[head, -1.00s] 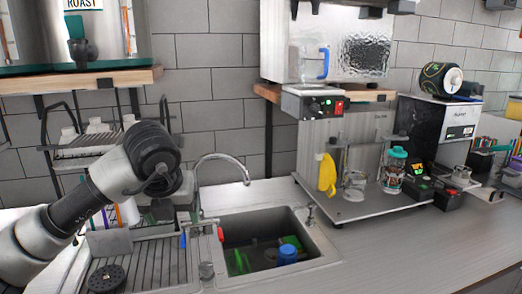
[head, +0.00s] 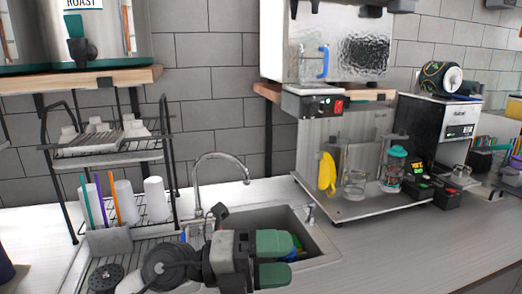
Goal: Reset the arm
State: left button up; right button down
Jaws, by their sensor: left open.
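My left gripper (head: 276,259) is low in the front middle of the head view, in front of the sink (head: 322,243). Its two green-tipped fingers point right and stand apart, one above the other, with nothing seen between them. It covers much of the sink basin. A bit of a blue and green item (head: 297,243) in the basin shows just past the upper finger. The cup sealer (head: 345,180) stands on the counter to the right, clear of the gripper. My right gripper is not in view.
A black dish rack (head: 165,160) with white cups stands at the left. A curved faucet (head: 197,185) rises behind my left gripper. A yellow item (head: 327,173), a clear cup (head: 354,183) and a teal-lidded jar (head: 393,170) are at the sealer. The front right counter (head: 420,240) is clear.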

pick_arm(q)
jog(key=w+a+f+n+t+y, duration=0.15)
jog(key=a+n+t+y, duration=0.35)
jog(key=n+t, duration=0.65)
jog(key=w+a+f+n+t+y, duration=0.1)
jog(key=w+a+n+t+y, duration=0.15)
jog(key=a+n+t, duration=0.7)
jog(key=s+a+f+n+g+y, duration=0.2)
jog(key=a+f+n+g+y, duration=0.1)
jog(key=f+n+y, duration=0.4)
jog(key=s+a+f+n+g+y, duration=0.1)
jog(key=a+f+n+g+y, duration=0.2)
jog(key=f+n+y, duration=0.35)
jog(key=s+a+f+n+g+h, duration=0.25)
jog(key=s+f+g, duration=0.95)
jog(key=s+f, duration=0.65)
notch_tip(320, 180, down, 34)
jog(key=s+m+g+b, duration=0.1)
jog(key=s+b, duration=0.1)
jog(key=b, duration=0.8)
jog(key=s+a+f+b, duration=0.1)
jog(key=s+f+b, duration=0.2)
jog(key=s+f, duration=0.5)
jog(key=s+a+f+g+b, duration=0.1)
jog(key=s+f+b, duration=0.3)
jog(key=s+f, duration=0.4)
notch_tip(320, 180, down, 8)
jog(key=shift+s+a+r, duration=0.2)
jog(key=shift+s+a, duration=0.05)
jog(key=shift+a, duration=0.25)
